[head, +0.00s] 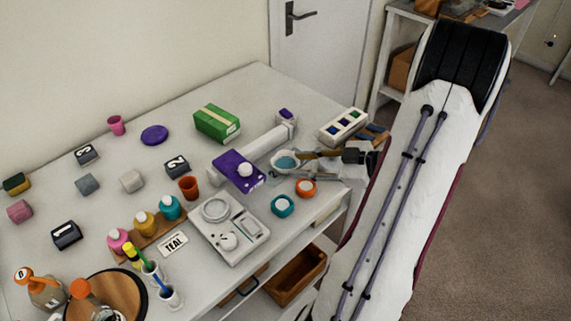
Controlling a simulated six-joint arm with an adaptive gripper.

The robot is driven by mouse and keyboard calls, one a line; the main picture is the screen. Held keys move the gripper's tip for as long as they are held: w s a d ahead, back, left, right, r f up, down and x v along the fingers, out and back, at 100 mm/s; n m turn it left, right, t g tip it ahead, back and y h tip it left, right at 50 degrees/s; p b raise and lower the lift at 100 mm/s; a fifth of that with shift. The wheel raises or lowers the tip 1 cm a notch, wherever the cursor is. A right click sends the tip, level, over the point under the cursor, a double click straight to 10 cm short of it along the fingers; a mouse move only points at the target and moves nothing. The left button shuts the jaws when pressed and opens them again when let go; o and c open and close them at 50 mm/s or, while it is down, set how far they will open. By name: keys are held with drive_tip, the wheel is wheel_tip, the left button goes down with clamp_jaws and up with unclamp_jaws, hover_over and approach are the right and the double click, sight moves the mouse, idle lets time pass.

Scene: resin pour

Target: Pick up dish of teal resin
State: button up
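A small white dish of teal resin (287,166) stands on the table right of the middle, with teal showing inside its rim. My gripper (305,156) comes in from the right, low over the table. Its fingertips are at the dish's right rim. The fingers are small here and partly overlap the dish, so I cannot tell whether they are apart or closed on the rim.
A purple-and-white device (238,171) stands left of the dish, a white tray of coloured blocks (343,126) behind it. A teal-lidded jar (283,205) and an orange-lidded jar (306,188) stand in front. A scale (230,229) is nearer the front.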

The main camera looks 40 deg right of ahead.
sight(278, 169)
idle(0.3)
drive_tip(key=shift+w+a+f, duration=0.4)
drive_tip(key=shift+w+f, duration=0.25)
drive_tip(key=shift+w, duration=0.05)
drive_tip(key=shift+w+a+f, duration=0.4)
drive_tip(key=shift+w+f, duration=0.25)
drive_tip(key=shift+w+a+f, duration=0.2)
drive_tip(key=shift+w+f, duration=0.05)
drive_tip(key=shift+w, duration=0.35)
clamp_jaws()
